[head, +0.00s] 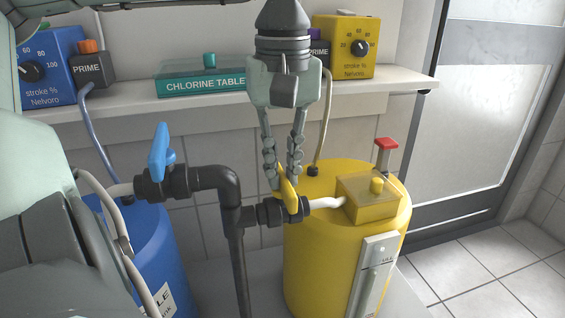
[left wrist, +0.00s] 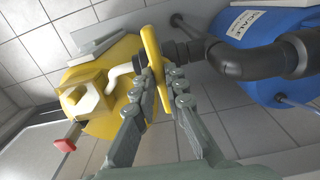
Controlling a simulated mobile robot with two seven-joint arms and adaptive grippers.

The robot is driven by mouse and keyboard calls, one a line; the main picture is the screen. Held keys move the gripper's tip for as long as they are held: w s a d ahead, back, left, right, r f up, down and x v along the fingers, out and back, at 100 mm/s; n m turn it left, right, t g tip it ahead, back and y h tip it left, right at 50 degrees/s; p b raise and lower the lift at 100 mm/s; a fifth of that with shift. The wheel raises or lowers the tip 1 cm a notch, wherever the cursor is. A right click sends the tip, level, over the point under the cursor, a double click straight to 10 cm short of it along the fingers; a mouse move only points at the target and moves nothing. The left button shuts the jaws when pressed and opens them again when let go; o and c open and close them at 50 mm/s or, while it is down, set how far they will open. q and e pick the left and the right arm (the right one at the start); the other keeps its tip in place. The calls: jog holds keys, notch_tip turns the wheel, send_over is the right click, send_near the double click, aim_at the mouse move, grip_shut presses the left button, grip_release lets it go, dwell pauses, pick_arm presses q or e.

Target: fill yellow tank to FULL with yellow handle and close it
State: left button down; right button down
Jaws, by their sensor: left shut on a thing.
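The yellow tank (head: 330,255) stands right of centre, with a yellow box (head: 368,197) on its top. The yellow handle (head: 289,193) sits on a black valve (head: 262,211), and a white spout (head: 327,202) runs from there to the box. My left gripper (head: 283,180) comes down from above and is shut on the yellow handle. In the left wrist view the handle (left wrist: 152,55) lies between the fingers (left wrist: 165,82), crossing the pipe line. A white gauge strip (head: 372,275) on the tank's front shows part of the word FULL; its level is not readable. My right gripper is out of view.
A black pipe (head: 233,230) links the valve to another with a blue handle (head: 160,150), beside the blue tank (head: 150,245). A shelf (head: 130,107) behind carries blue and yellow pumps and a chlorine tablet box (head: 200,80).

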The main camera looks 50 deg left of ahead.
aim_at(283, 175)
pick_arm(q)
jog(key=shift+m, duration=0.4)
dwell(0.3)
jog(key=c, duration=1.6)
grip_release()
jog(key=shift+r, duration=0.1)
notch_tip(283, 175, up, 12)
jog(key=shift+f, duration=0.1)
